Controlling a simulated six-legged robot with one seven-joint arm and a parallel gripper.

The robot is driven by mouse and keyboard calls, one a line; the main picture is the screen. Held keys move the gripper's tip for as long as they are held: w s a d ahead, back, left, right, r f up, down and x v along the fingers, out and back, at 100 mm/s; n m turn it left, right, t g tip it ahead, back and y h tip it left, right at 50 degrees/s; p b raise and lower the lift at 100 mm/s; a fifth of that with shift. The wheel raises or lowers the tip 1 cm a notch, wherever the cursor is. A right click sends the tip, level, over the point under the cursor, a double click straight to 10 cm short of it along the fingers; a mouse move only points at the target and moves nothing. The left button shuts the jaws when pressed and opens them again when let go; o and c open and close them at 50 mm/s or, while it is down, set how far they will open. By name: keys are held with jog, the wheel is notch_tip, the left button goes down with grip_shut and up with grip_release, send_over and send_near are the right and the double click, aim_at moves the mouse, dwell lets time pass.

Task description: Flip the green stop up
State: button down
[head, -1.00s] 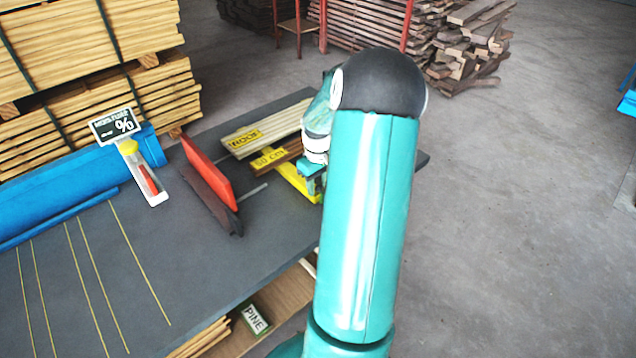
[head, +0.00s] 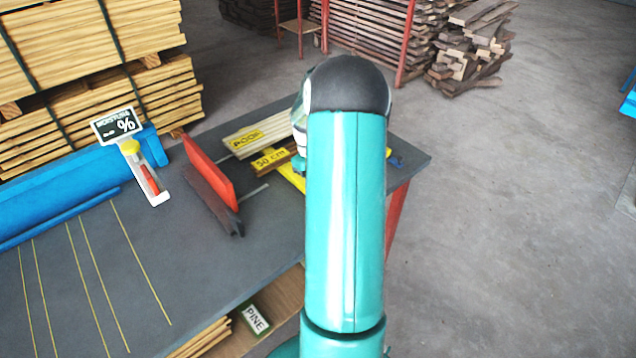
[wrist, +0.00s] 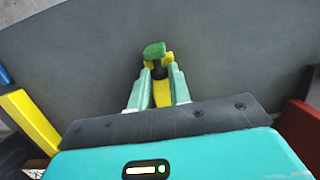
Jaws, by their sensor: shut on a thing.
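The green stop (wrist: 154,49) shows in the wrist view just beyond my fingertips, with a dark part below it and yellow pieces beside and beneath. My gripper (wrist: 160,75) is shut on the stop's lower part, one pale green finger on each side. The exact contact is partly hidden between the fingers. In the head view my arm covers the gripper and the stop.
A grey table (head: 120,245) carries an upright red plate (head: 208,172), a yellow 50 cm piece (head: 270,157) and boards with a ROOF label (head: 246,139). A moisture sign (head: 116,125) and a blue rail (head: 60,200) are at left. The table's front middle is clear.

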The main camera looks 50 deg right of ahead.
jog(key=c, duration=1.3)
grip_release()
jog(key=shift+r, duration=0.1)
jog(key=w+r, duration=0.1)
jog(key=r, duration=0.3)
jog(key=w+r, duration=0.1)
jog(key=r, duration=0.8)
jog(key=shift+w+d+r, duration=0.2)
jog(key=shift+w+d, duration=0.1)
jog(key=shift+w, duration=0.1)
